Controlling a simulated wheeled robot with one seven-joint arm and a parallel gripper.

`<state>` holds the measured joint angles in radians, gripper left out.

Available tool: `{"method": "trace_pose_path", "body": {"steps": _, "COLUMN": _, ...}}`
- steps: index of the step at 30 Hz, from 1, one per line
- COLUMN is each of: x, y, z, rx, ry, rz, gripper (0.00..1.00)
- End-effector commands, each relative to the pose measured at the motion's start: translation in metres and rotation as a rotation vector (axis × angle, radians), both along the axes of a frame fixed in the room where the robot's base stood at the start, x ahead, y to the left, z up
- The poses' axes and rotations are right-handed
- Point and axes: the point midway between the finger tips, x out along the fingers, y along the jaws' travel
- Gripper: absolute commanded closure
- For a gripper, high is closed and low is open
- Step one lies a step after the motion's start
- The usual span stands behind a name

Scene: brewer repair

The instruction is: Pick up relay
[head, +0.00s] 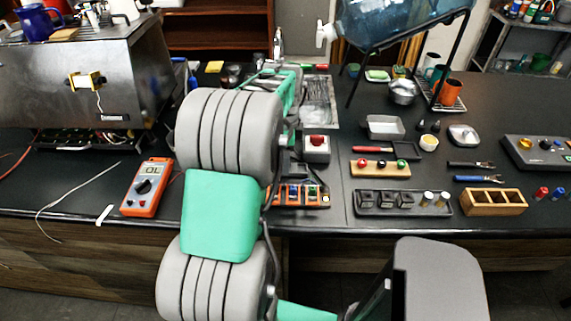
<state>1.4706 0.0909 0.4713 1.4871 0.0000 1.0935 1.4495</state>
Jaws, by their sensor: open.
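Dark square blocks (384,199) that look like relays sit in a row in the left part of a black tray (445,210) near the table's front edge. They are too small to tell one apart by its markings. Two pale upright cylinders (427,199) stand in the right part of the same tray. My grey and green arm rises through the middle of the head view, left of the tray. My gripper cannot be made out; the arm links hide the area behind them.
An orange multimeter (146,188) lies left of my arm. A steel machine (85,80) stands at the back left. Right of the tray are a wooden box (495,203) and a blue-handled tool (476,179). A board with coloured knobs (380,169) lies behind the tray.

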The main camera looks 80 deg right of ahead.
Motion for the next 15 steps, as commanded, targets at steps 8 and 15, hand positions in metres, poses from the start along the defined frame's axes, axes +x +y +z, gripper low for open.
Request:
{"method": "trace_pose_path", "body": {"steps": 8, "x": -0.0006, "y": -0.0004, "z": -0.0002, "rx": -0.001, "ry": 0.0, "rz": -0.001, "gripper": 0.55}}
{"method": "trace_pose_path", "body": {"steps": 15, "x": -0.0004, "y": -0.0004, "z": 0.0001, "rx": -0.001, "ry": 0.0, "rz": -0.001, "gripper": 0.74}}
